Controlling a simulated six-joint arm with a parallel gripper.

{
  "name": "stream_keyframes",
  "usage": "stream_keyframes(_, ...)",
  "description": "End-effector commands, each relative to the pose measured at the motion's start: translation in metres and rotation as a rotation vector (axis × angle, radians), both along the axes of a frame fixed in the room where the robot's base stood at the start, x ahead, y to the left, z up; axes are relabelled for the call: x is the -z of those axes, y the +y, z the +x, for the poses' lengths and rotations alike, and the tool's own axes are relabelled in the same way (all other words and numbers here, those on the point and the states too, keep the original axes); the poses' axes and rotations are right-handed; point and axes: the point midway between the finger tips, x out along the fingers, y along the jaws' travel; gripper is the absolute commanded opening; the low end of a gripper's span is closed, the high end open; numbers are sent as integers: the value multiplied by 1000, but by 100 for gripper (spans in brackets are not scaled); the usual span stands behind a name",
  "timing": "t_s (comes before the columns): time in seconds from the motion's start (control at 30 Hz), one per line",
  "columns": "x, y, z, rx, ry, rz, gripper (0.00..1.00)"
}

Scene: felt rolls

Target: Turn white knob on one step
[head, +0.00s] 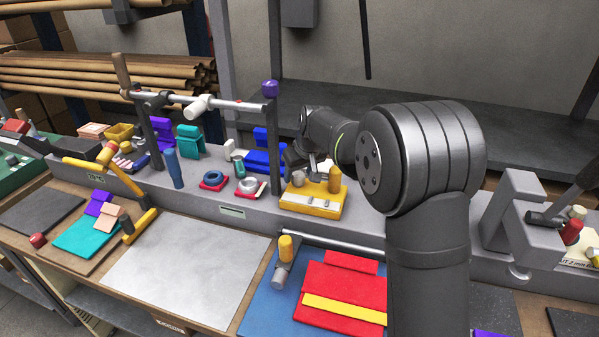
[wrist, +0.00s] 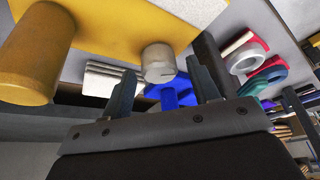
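The white knob (wrist: 158,63) stands on a yellow box in the wrist view, a short round post with a pale grey-white top. It also shows small in the head view (head: 298,178). The yellow box (head: 311,206) carries a taller yellow post (head: 335,180) to the knob's right. My gripper (wrist: 161,70) is open, one finger on each side of the white knob in the wrist view. Whether either finger touches the knob cannot be told. In the head view my gripper (head: 314,166) is small and partly hidden by my wrist, just above the box.
The yellow post (wrist: 35,52) stands close on the left in the wrist view. White blocks (wrist: 101,78) sit beside the box. A blue holder (head: 262,158), a grey upright (head: 272,145) and ring-shaped rolls (head: 247,186) stand left of the box in the head view. A grey sheet (head: 185,268) lies in front.

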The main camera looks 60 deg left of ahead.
Motion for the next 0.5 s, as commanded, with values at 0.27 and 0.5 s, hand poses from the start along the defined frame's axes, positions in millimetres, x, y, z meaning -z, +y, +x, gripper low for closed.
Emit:
stream_keyframes(0.27, 0, 0, 0, 0, 0, 0, 12)
stream_keyframes(0.5, -1, 0, -1, 81, -1, -1, 12)
